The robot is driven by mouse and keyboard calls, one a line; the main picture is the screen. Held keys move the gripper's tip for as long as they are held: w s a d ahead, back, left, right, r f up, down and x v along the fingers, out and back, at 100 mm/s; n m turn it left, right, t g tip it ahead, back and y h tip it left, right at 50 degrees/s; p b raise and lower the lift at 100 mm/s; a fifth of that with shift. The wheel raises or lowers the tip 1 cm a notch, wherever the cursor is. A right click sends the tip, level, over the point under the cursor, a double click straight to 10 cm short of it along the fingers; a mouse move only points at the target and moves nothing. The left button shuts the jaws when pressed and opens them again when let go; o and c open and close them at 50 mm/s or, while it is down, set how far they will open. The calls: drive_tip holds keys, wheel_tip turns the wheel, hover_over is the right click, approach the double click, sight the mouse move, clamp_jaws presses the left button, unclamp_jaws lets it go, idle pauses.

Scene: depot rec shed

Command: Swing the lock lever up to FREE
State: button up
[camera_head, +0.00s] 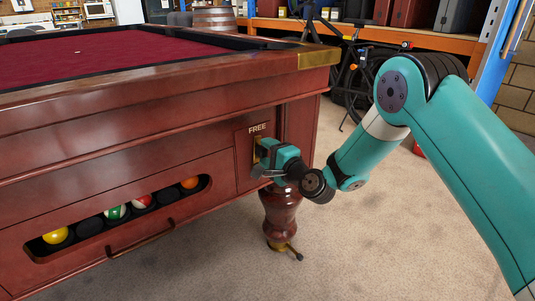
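The lock panel (243,179) is on the wooden end of a pool table, with the word FREE (258,128) at its top. A narrow upright brass piece (256,147) shows just below the word. I cannot tell whether it is the lock lever or its plate. My gripper (261,163) is right at the panel, over the lower part of this brass piece, and hides what lies behind it. Its fingertips are small and dark here. I cannot tell whether they are open or shut, or whether they touch the lever.
The red-topped pool table (120,55) fills the left. Its ball slot holds several balls, with a handle (141,240) below. A turned leg (281,215) with a brass foot fitting (288,250) stands under my gripper. A bicycle (357,85) and shelving are behind; carpet (365,245) is clear.

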drive_tip(key=shift+d, duration=0.1)
drive_tip(key=b+v, duration=1.4)
drive_tip(key=v, duration=0.3)
drive_tip(key=shift+s, duration=0.2)
drive_tip(key=shift+d, duration=0.1)
